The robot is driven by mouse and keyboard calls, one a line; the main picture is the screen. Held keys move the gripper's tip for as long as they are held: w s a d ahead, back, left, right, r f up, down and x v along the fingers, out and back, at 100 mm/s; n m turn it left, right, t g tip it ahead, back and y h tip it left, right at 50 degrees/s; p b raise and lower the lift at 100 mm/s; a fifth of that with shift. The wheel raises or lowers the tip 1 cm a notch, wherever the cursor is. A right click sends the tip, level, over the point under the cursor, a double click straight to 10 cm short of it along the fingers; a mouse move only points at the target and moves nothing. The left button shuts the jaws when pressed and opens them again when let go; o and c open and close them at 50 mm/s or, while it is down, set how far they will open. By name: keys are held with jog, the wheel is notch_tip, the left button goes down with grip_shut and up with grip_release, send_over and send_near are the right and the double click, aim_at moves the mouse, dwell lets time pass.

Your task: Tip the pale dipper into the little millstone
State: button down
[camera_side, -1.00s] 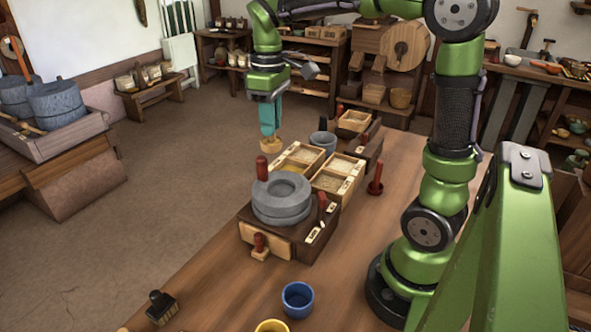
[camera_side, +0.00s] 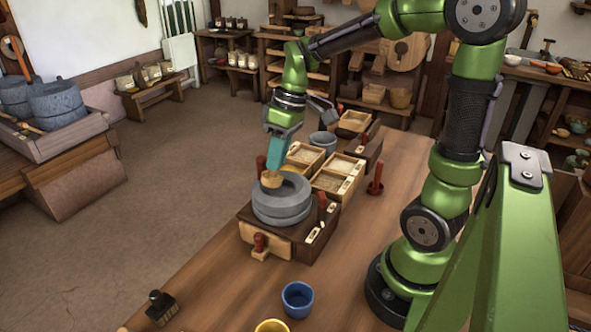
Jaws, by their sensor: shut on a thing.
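The little millstone (camera_side: 282,206) is a round grey stone with a hollow top, set on a dark wooden base (camera_side: 310,246) with red-knobbed pegs. My gripper (camera_side: 272,163) is tilted above the left part of the stone's top. It is shut on the pale dipper (camera_side: 271,180), a small tan wooden cup, held at or just above the stone's rim. I cannot tell whether the dipper touches the stone. What the dipper holds is not visible, and the hollow is partly hidden behind it.
Shallow wooden trays of grain (camera_side: 336,183) stand behind the millstone, with a grey pot (camera_side: 323,141) beyond. A red peg (camera_side: 375,180) stands to the right. A blue cup (camera_side: 297,299), a yellow cup (camera_side: 271,326) and a brush (camera_side: 161,307) are in front. The table between is clear.

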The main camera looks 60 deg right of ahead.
jog(key=f+t+y, duration=0.1)
jog(key=s+d+f+t+y, duration=0.1)
jog(key=y, duration=0.1)
jog(key=shift+d, duration=0.3)
jog(key=y, duration=0.1)
jog(key=d+t+y, duration=0.1)
jog(key=f+t+y, duration=0.1)
jog(key=shift+s+d+y, duration=0.25)
jog(key=shift+s+y, duration=0.15)
jog(key=shift+a, duration=0.1)
dwell(1.2)
jog(key=g+h, duration=0.1)
jog(key=w+a+r+g+h, duration=0.1)
jog(key=h, duration=0.1)
jog(key=a+r+h, duration=0.1)
jog(key=shift+w+g+h, duration=0.2)
jog(key=shift+g+h, duration=0.2)
jog(key=shift+w+a+r+g+h, duration=0.25)
jog(key=shift+a+r+g+h, duration=0.3)
jog(key=shift+h, duration=0.35)
jog(key=h, duration=0.1)
jog(key=a+r+g+h, duration=0.1)
jog(key=shift+w+r+g+h, duration=0.1)
jog(key=shift+w+g+h, duration=0.2)
jog(key=shift+h, duration=0.1)
jog(key=shift+a, duration=0.1)
